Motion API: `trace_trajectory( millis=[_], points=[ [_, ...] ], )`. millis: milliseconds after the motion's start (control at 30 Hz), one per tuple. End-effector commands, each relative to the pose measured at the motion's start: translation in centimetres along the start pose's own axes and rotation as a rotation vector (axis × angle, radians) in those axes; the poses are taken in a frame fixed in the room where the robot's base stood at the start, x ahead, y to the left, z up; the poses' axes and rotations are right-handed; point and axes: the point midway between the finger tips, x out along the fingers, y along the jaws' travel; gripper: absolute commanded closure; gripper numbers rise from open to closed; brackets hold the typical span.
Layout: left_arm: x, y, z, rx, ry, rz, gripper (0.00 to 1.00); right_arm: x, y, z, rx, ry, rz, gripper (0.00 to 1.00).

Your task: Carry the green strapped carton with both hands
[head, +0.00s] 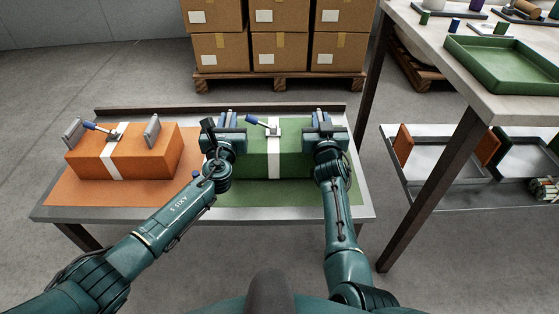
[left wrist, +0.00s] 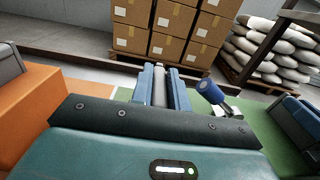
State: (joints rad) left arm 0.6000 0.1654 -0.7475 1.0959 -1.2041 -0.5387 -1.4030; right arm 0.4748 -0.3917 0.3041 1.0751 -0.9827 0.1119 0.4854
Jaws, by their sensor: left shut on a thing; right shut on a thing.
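The green strapped carton (head: 256,160) sits on the green mat (head: 290,197) on the low table, with a white strap (head: 274,160) around its middle and a blue-handled buckle (head: 262,124) on top. My left gripper (head: 228,120) is at the carton's left end, shut on the handle there. My right gripper (head: 322,120) is at its right end, shut on the other handle. In the left wrist view, the left gripper's blue fingers (left wrist: 161,85) close around a grey handle plate. The grippers partly hide the carton's ends.
An orange strapped carton (head: 145,150) stands on an orange mat (head: 75,193) at the left. A low dark rail (head: 160,109) runs along the table's back edge. Stacked boxes (head: 275,45) stand behind. A taller table with a green tray (head: 500,62) is at the right.

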Motion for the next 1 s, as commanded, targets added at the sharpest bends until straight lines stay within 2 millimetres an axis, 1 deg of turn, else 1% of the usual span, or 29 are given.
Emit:
trace_trajectory(
  millis=[33,367,533,567,700,800,1000],
  points=[
    [0.3,1.1,0.1,0.008,-0.005,0.022,1.00,0.0,-0.4,-0.1,0.020,-0.004,0.006,1.00],
    [0.3,1.1,-0.6,0.010,-0.006,0.022,1.00,0.0,-0.4,0.6,0.021,-0.003,0.008,1.00],
    [0.3,1.1,-1.5,0.010,-0.006,0.023,1.00,0.0,-0.4,1.6,0.022,-0.003,0.007,1.00],
    [0.3,1.1,-1.6,0.009,-0.004,0.022,0.81,-0.1,-0.4,1.7,0.020,-0.005,0.007,0.81],
    [0.2,0.9,-1.5,0.007,-0.004,0.018,0.70,-0.1,-0.5,1.7,0.020,-0.005,0.005,0.70],
    [0.2,0.8,-1.5,0.006,-0.004,0.014,0.62,-0.1,-0.5,1.7,0.019,-0.004,0.003,0.62],
    [0.1,0.5,-1.5,0.004,-0.003,0.010,0.62,-0.1,-0.6,1.7,0.018,-0.005,0.002,0.62]
  ],
)
